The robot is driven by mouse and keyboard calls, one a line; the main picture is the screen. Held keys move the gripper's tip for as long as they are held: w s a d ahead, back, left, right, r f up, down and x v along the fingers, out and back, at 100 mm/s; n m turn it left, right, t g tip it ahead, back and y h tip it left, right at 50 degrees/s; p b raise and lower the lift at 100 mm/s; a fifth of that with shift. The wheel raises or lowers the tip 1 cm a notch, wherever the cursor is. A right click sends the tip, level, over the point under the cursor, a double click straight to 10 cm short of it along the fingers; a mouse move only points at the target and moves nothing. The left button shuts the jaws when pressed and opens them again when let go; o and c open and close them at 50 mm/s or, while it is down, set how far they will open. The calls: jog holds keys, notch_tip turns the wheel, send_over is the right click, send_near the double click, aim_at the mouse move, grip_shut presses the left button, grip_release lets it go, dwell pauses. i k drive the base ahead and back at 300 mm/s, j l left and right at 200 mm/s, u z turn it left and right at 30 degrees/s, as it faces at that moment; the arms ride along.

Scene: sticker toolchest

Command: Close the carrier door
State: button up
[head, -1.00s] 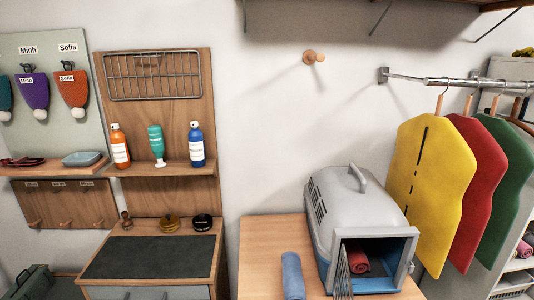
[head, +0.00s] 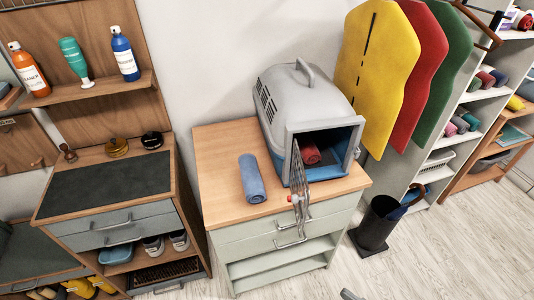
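The grey and blue pet carrier (head: 306,104) stands on the wooden top of a pale green drawer cabinet, its opening facing the front. Its wire door (head: 299,188) is open, hinged at the left side of the opening and swung out toward me past the cabinet's front edge. A small red and pale part shows on the door. A rolled red towel (head: 310,153) lies inside the carrier. My gripper is not clearly in view; only a small grey piece shows at the bottom edge.
A rolled blue towel (head: 252,178) lies on the cabinet top (head: 222,150) left of the carrier. A dark umbrella bin (head: 377,226) stands on the floor to the right. Yellow, red and green garments hang behind. The floor in front is clear.

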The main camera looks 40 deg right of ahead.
aim_at(305, 197)
jog(key=j+z, duration=0.85)
jog(key=i+j+u, duration=0.15)
jog(key=j, duration=0.3)
jog(key=j+u, duration=0.15)
jog(key=j, duration=0.3)
jog(key=i+j+u, duration=0.15)
jog(key=j, duration=0.25)
